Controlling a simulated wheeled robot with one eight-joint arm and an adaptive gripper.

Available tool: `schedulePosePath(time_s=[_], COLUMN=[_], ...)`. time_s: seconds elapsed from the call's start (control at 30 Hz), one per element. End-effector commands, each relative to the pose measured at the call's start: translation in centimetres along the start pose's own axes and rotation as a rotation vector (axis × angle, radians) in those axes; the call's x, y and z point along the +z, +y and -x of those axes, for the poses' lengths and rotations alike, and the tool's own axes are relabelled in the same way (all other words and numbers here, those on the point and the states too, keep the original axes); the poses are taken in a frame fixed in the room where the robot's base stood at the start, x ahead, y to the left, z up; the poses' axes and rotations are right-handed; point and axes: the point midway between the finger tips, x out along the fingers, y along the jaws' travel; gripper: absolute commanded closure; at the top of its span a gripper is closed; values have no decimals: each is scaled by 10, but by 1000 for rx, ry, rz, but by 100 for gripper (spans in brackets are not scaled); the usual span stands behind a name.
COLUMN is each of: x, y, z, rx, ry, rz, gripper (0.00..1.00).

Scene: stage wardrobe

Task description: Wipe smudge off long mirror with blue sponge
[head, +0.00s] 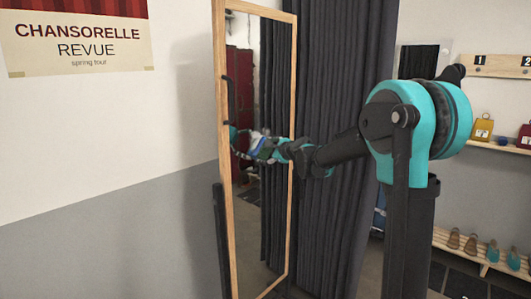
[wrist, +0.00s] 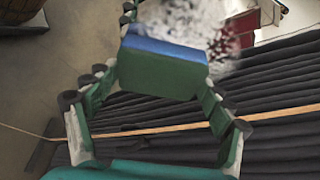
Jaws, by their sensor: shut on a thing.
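The long mirror (head: 252,215) stands upright in a light wood frame, left of my arm in the head view. My gripper (head: 283,151) reaches to the mirror at about mid height. In the wrist view my gripper (wrist: 160,78) is shut on the blue sponge (wrist: 165,68), which shows a blue edge and a green face. The smudge (head: 256,138) also shows whitish by the gripper in the head view. The sponge is at or very close to the glass; I cannot tell whether it touches.
A dark curtain (head: 335,75) hangs behind the mirror. A poster (head: 80,45) is on the left wall. At the right are a shelf with tagged bags (head: 482,128) and a rack with shoes (head: 470,244). The floor left of the mirror is out of view.

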Motion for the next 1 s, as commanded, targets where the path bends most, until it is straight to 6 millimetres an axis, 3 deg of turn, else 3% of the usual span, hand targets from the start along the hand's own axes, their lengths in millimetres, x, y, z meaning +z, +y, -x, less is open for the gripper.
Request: schedulePosePath(time_s=[1.0], x=[-42], y=[-42], z=[-19], rx=[-3], ry=[1], rz=[0], gripper=[42])
